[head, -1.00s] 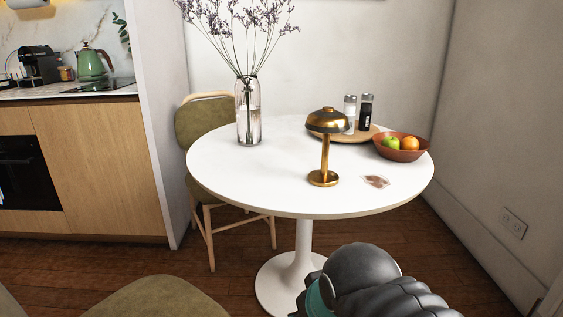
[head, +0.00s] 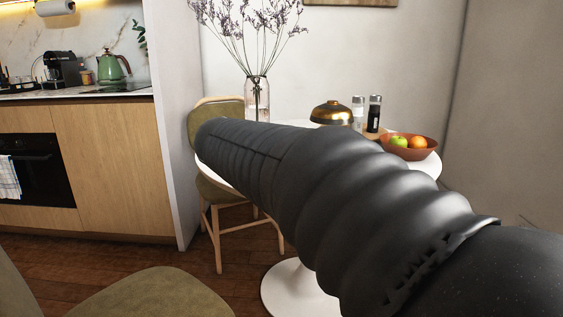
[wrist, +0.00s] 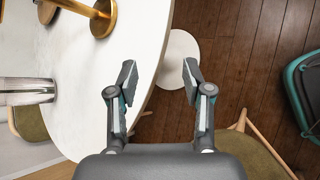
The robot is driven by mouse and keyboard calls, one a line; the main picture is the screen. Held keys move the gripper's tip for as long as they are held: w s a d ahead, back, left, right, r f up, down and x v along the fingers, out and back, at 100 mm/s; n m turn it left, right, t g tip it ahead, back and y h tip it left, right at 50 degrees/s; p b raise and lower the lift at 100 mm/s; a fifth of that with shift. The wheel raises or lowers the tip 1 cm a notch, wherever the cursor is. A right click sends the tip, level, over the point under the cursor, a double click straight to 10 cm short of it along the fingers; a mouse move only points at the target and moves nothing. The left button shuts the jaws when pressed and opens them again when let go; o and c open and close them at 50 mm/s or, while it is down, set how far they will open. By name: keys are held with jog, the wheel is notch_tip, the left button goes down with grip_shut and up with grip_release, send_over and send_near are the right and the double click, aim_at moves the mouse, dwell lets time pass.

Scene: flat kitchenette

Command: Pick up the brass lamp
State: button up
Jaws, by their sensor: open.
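The brass lamp (head: 331,113) stands on the round white table (head: 428,172). In the head view only its domed shade shows; my arm hides its stem and base. In the wrist view the lamp (wrist: 101,20) is at the top left, with its round base and stem partly cut off by the frame edge. My gripper (wrist: 158,78) is open and empty, over the table's edge and the floor, apart from the lamp. The gripper itself is hidden in the head view.
A glass vase of dried flowers (head: 256,92) stands left of the lamp; it also shows in the wrist view (wrist: 25,91). Salt and pepper shakers (head: 374,113) and a fruit bowl (head: 416,152) stand to the right. A green chair (head: 215,117) is behind the table's left side.

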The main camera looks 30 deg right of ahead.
jog(key=w+d+r+n+h, duration=0.1)
jog(key=w, duration=0.1)
jog(key=w+d+r+n+h+b, duration=0.1)
jog(key=w, duration=0.1)
jog(key=w+d+r+n+h, duration=0.1)
jog(key=w, duration=0.1)
jog(key=shift+w+d+g+b, duration=0.15)
jog(key=shift+d+g+b, duration=0.15)
jog(key=shift+d+g, duration=0.1)
jog(key=w+d+r+n+g+h+b, duration=0.1)
jog(key=w+d+r+n+h+b, duration=0.15)
jog(key=w+r+h, duration=0.35)
jog(key=w+d+f+y, duration=0.1)
jog(key=d, duration=1.2)
jog(key=shift+w+d+n+b, duration=0.25)
jog(key=shift+n+b, duration=0.1)
jog(key=shift+n, duration=0.1)
jog(key=shift+f, duration=0.1)
grip_shut()
